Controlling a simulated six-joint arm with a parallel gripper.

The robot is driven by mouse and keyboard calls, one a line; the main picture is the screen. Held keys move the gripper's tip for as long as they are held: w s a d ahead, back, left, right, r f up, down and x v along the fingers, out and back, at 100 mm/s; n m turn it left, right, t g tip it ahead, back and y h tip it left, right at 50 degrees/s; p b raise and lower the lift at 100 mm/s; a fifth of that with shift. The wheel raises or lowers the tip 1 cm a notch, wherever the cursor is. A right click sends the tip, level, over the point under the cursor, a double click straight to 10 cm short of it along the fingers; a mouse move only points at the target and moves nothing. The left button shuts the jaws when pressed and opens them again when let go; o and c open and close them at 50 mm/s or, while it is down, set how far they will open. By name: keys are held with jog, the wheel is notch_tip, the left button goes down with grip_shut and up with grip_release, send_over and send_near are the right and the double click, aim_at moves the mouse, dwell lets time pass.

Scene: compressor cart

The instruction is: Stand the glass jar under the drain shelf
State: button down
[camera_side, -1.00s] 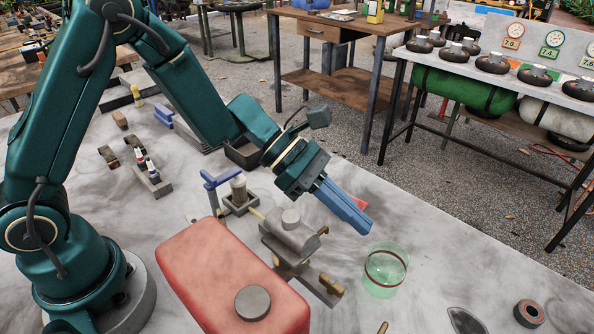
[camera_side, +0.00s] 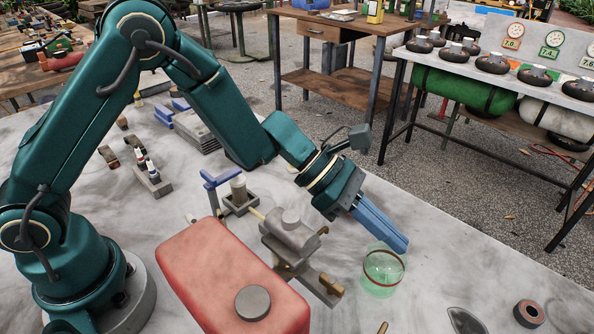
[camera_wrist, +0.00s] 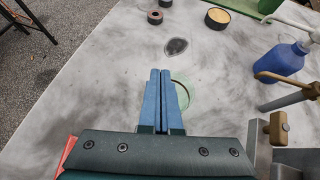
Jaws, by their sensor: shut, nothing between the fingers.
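The glass jar (camera_side: 381,287), clear greenish with a reddish ring, is on the pale bench right of the compressor fittings in the side view. In the wrist view only part of it (camera_wrist: 184,94) shows beside and behind my fingers. My gripper (camera_side: 403,246) has its blue fingers pressed together and empty. They slant down across the jar's upper right side in the side view; I cannot tell if they touch it. The fingertips (camera_wrist: 160,72) also show in the wrist view. A grey fitting (camera_side: 291,237) stands left of the jar; I cannot make out which part is the drain shelf.
The red tank (camera_side: 215,270) and brass tap (camera_side: 330,284) stand left of the jar. A dark oval piece (camera_side: 464,320) and tape roll (camera_side: 529,313) lie to the right. A blue bottle (camera_wrist: 286,61) and round tin (camera_wrist: 218,18) show in the wrist view. Bench between is clear.

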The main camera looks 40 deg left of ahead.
jog(key=a, duration=0.2)
jog(key=s+a, duration=0.1)
jog(key=a, duration=0.2)
jog(key=s+a, duration=0.1)
jog(key=a, duration=0.2)
jog(key=shift+s+f, duration=0.25)
jog(key=shift+f, duration=0.1)
jog(key=shift+s+a, duration=0.25)
jog(key=shift+a, duration=0.15)
